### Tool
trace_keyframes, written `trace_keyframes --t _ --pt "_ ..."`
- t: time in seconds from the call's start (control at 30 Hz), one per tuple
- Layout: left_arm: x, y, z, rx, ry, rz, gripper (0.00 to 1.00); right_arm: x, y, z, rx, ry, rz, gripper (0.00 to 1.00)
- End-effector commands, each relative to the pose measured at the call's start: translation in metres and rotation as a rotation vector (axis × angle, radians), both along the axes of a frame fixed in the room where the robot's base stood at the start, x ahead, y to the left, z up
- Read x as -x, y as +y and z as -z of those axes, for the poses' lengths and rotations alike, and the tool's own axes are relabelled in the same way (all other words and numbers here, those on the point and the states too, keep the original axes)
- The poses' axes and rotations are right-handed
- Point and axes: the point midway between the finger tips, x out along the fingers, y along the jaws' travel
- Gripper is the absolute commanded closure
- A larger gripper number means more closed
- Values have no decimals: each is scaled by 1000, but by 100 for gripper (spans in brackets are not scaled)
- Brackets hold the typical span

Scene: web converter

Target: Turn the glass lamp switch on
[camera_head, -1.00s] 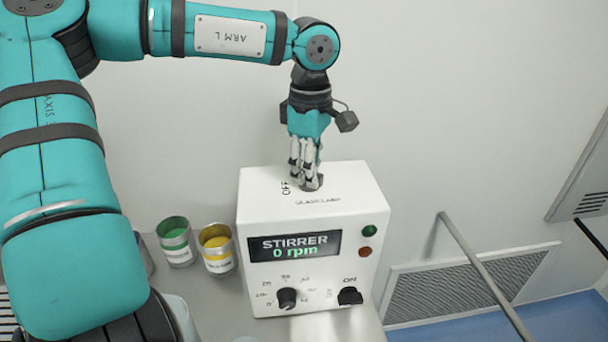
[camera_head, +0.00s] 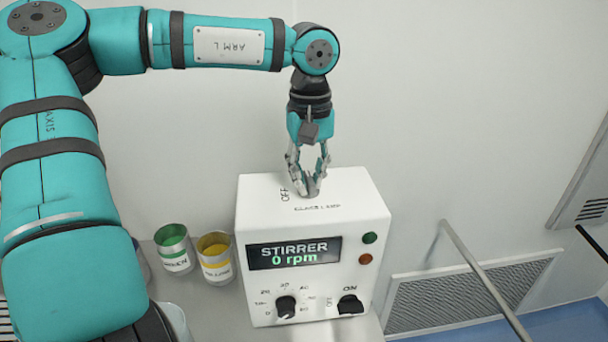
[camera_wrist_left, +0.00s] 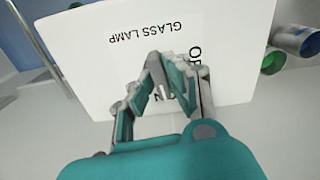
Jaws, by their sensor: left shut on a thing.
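The white stirrer box (camera_head: 262,208) stands on the bench, its display reading "STIRRER 0 rpm". The dark glass lamp switch (camera_head: 310,190) sits on its top face, beside an "OFF" mark and behind the "GLASS LAMP" label. My left gripper (camera_head: 309,186) points down and is shut on the switch. In the left wrist view the fingers (camera_wrist_left: 168,88) close round the switch and hide most of it. There the "GLASS LAMP" label is upside down, and the "OFF" and "ON" marks are partly covered by the fingers. My right gripper is out of view.
On the box front are a speed knob (camera_head: 286,306), an ON/OFF knob (camera_head: 350,304), a green light (camera_head: 370,238) and a red light (camera_head: 365,259). A green-filled can (camera_head: 175,258) and a yellow-filled can (camera_head: 217,270) stand left of the box. A wall is close behind.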

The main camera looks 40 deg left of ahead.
Motion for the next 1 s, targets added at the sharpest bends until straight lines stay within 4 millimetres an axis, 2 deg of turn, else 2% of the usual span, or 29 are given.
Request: trace_keyframes --t 0.3,0.83,0.87,1.0 --pt "3 -1 3 2 12 118 100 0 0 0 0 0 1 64" --pt "3 -1 3 3 14 141 100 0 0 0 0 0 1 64" --pt "3 -1 3 3 14 141 84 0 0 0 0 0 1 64" --pt "2 -1 3 1 10 139 66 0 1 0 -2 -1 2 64"
